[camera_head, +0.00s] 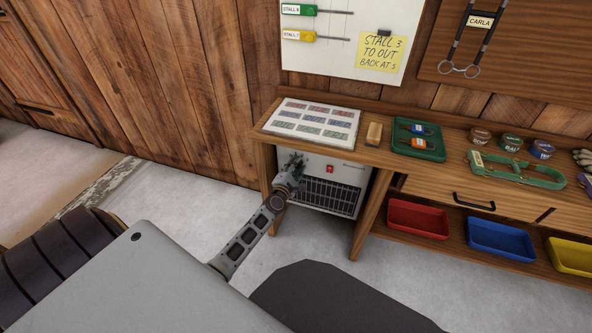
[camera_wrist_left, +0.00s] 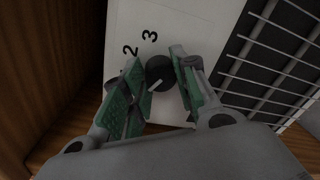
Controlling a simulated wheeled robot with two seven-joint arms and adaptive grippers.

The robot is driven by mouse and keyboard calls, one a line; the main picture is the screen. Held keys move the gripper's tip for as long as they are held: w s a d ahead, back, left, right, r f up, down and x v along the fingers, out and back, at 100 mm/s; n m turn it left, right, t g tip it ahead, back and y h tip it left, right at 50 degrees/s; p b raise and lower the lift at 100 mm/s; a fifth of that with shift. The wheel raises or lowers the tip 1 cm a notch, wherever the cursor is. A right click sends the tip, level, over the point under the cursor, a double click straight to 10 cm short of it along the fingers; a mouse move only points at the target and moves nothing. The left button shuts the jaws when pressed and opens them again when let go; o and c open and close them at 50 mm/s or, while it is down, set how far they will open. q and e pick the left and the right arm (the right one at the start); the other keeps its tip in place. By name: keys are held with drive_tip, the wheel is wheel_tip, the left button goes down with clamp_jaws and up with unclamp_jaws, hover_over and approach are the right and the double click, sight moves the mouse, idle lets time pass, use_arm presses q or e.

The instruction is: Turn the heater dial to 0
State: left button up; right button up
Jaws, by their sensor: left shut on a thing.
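The heater (camera_head: 325,188) is a white box with a dark grille and a small red switch, standing under the wooden bench. Its black dial (camera_wrist_left: 160,70) shows in the left wrist view, on the white panel left of the grille. The dial has a white pointer line slanting to the lower left. The printed numbers 2 and 3 show above it; any other numbers are hidden. My left gripper (camera_head: 292,165) is at the heater's left front. In the left wrist view its green-padded fingers (camera_wrist_left: 164,88) are shut on the dial, one on each side. My right gripper is not in view.
The wooden bench top (camera_head: 365,153) overhangs the heater, with a leg (camera_head: 369,215) to its right. A white board (camera_head: 311,122) of coloured labels and a green tray (camera_head: 419,143) lie on top. Red (camera_head: 418,218) and blue (camera_head: 500,240) bins sit on the lower shelf.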

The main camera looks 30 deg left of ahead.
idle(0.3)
use_arm(q)
drive_tip(key=o, duration=1)
drive_tip(key=shift+o, duration=0.2)
drive_tip(key=v, duration=1.1)
drive_tip(key=shift+s, duration=0.45)
drive_tip(key=shift+s, duration=0.15)
idle(0.4)
